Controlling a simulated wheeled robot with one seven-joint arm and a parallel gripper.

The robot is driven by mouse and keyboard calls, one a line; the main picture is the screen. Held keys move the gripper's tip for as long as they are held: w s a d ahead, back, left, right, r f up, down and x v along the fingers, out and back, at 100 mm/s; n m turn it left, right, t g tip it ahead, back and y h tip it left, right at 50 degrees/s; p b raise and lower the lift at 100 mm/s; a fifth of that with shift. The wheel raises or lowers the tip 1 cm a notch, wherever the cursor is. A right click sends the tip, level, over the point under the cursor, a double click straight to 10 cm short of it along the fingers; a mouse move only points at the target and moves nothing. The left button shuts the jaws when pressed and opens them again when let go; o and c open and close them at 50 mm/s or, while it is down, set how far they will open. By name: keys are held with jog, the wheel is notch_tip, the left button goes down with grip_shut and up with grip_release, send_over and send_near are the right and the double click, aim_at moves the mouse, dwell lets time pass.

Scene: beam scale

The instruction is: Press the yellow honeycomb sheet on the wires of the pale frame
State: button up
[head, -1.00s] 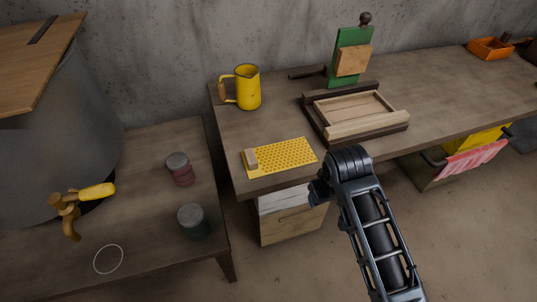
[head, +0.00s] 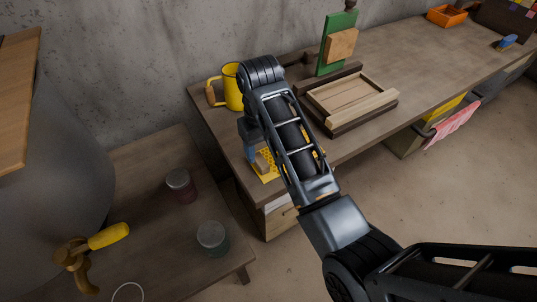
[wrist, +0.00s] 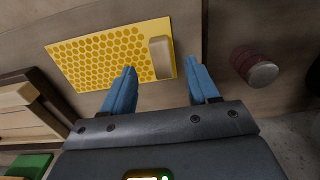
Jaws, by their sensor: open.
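The yellow honeycomb sheet (wrist: 100,55) lies flat near the front left corner of the workbench, with a small wooden block (wrist: 161,57) at one end of it. In the head view my arm hides most of the sheet (head: 268,176). The pale frame (head: 350,101) lies in a dark wooden holder on the bench, right of the sheet; wires cannot be made out. My gripper (wrist: 162,85) is open and empty, its blue fingers pointing toward the block end of the sheet. In the head view it is partly hidden behind my arm (head: 252,150).
A yellow jug (head: 232,90) stands behind my arm. A green board with a wooden block (head: 340,46) stands behind the frame. Two jars, one red (head: 181,186) and one dark green (head: 213,239), stand on the lower left table. An orange tray (head: 447,16) is far right.

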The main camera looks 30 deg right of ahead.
aim_at(263, 163)
jog(key=shift+s+f, duration=0.1)
jog(key=shift+f, duration=3.1)
jog(key=shift+c, duration=0.4)
grip_shut()
